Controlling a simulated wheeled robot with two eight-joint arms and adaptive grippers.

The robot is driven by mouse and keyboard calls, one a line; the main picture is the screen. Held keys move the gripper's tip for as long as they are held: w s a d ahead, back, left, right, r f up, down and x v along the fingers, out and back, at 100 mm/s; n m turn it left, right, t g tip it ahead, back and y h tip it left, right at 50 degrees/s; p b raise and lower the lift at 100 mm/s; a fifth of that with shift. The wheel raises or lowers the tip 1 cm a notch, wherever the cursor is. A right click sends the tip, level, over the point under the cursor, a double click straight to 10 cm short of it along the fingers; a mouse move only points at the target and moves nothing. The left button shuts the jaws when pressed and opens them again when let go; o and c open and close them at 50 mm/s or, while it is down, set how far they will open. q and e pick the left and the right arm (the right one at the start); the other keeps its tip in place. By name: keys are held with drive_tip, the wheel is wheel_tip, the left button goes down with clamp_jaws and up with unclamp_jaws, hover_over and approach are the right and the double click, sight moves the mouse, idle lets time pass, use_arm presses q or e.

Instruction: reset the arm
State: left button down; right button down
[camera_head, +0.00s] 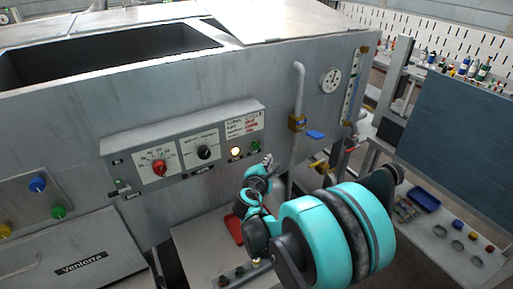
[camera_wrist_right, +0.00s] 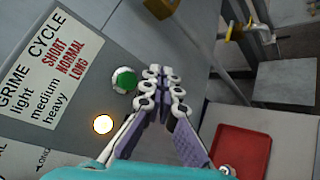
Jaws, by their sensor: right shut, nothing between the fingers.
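My right arm (camera_head: 335,235), teal and black, reaches up from the bottom right in the head view. Its gripper (camera_head: 268,160) is in front of the grey machine (camera_head: 330,120), just below the right end of the control panel (camera_head: 182,150). In the right wrist view the gripper (camera_wrist_right: 162,75) has its fingertips together with nothing between them. The tips appear beside the green button (camera_wrist_right: 124,80); whether they touch it I cannot tell. A lit lamp (camera_wrist_right: 103,124) is to its lower left. My left arm and gripper are not in view.
The panel has a red knob (camera_head: 160,168) and a black knob (camera_head: 204,152). A vertical pipe (camera_head: 299,90) with a blue-handled valve (camera_head: 315,134) stands right of the panel. A red tray (camera_head: 234,229) lies below the gripper. A workbench with a blue tray (camera_head: 424,199) is at right.

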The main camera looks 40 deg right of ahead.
idle(0.5)
drive_tip(key=s+a+f+m+g+y+b, duration=0.1)
drive_tip(key=s+a+f+m+y, duration=0.3)
drive_tip(key=a, duration=0.5)
drive_tip(key=s+a+f+m+y+b, duration=0.4)
drive_tip(key=s+a+m, duration=0.1)
drive_tip(key=s+a, duration=0.3)
drive_tip(key=s+a+f+m+g+y+b, duration=0.1)
drive_tip(key=s+a+f+m+y+b, duration=0.2)
drive_tip(key=a, duration=0.7)
drive_tip(key=s+f+m+y, duration=0.1)
drive_tip(key=s+m, duration=0.1)
drive_tip(key=shift+s+a+f+g, duration=0.2)
drive_tip(key=shift+s+a+g, duration=0.1)
drive_tip(key=shift+s, duration=0.1)
